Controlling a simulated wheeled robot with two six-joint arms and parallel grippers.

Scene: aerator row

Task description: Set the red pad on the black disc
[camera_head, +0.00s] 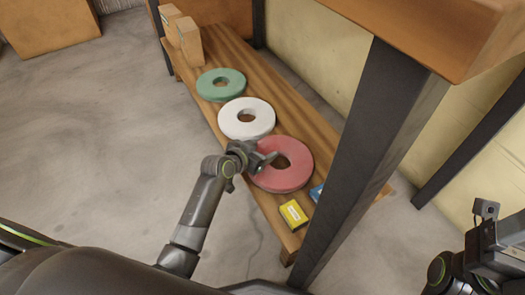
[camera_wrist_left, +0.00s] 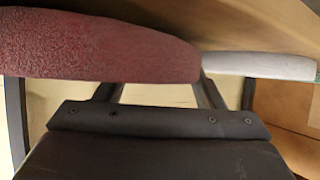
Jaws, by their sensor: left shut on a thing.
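The red pad (camera_head: 300,160) is a thick, rough-faced ring on the near part of a low wooden shelf. My left gripper (camera_head: 266,160) is at its left side, shut on its rim. I cannot tell whether the pad is clear of the wood. In the left wrist view the red pad (camera_wrist_left: 100,48) fills the upper left, in front of the gripper's fingers, and hides their tips. No black disc shows in either view. My right gripper (camera_head: 486,210) is at the lower right, away from the shelf; its jaws are unclear.
A white ring (camera_head: 233,128) and a green ring (camera_head: 208,88) lie in a row beyond the red pad. A yellow box (camera_head: 293,214) and a partly hidden blue thing (camera_head: 317,193) are nearer. A dark post (camera_head: 365,140) stands right of the red pad. Cartons (camera_head: 190,42) stand at the far end.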

